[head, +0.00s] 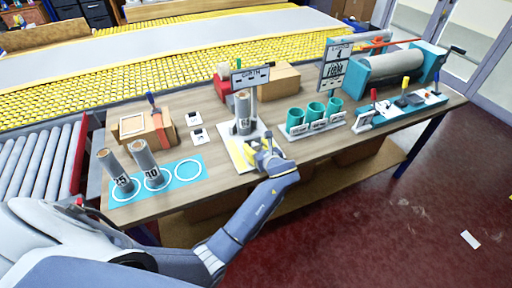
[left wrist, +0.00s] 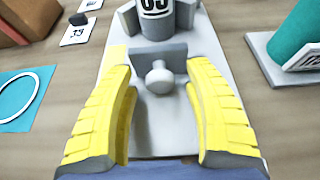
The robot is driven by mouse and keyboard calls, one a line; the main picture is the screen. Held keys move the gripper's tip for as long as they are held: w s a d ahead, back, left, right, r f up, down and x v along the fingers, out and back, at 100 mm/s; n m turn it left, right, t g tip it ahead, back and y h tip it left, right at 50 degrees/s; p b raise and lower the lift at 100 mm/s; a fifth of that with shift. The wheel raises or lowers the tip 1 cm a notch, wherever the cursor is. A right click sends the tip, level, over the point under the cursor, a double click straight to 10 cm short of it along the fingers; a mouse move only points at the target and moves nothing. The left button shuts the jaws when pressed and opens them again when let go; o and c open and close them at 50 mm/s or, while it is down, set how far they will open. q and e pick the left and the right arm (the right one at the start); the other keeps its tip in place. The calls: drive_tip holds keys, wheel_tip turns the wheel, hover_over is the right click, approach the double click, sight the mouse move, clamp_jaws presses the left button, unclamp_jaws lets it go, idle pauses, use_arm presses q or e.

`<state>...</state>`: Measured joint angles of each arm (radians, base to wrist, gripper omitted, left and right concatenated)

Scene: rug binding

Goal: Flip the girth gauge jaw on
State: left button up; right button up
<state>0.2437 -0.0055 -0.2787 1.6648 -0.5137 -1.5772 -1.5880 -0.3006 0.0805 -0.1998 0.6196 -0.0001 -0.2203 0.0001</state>
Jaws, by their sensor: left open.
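The girth gauge (head: 237,148) is a pale base plate on the table under a sign reading GIRTH (head: 250,75). A grey roll (head: 243,112) with a numbered label stands upright on it. In the left wrist view the gauge base (left wrist: 170,125) carries a grey block with a round white knob (left wrist: 159,77) in front of the labelled roll (left wrist: 157,22). My left gripper (head: 264,152) is at the near end of the gauge. Its yellow fingers (left wrist: 157,90) are open, one on each side of the knob, with gaps visible. My right gripper is not in view.
Two numbered grey rolls (head: 145,163) stand on a blue mat (head: 187,171) with printed rings at the left. Teal cups (head: 315,111) stand right of the gauge. A cardboard box (head: 280,79) is behind it. A teal roller machine (head: 390,67) is at the far right.

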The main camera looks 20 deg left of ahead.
use_arm(q)
drive_tip(key=shift+v, duration=3.75)
drive_tip(key=shift+w+d, duration=0.1)
drive_tip(key=shift+w, duration=0.05)
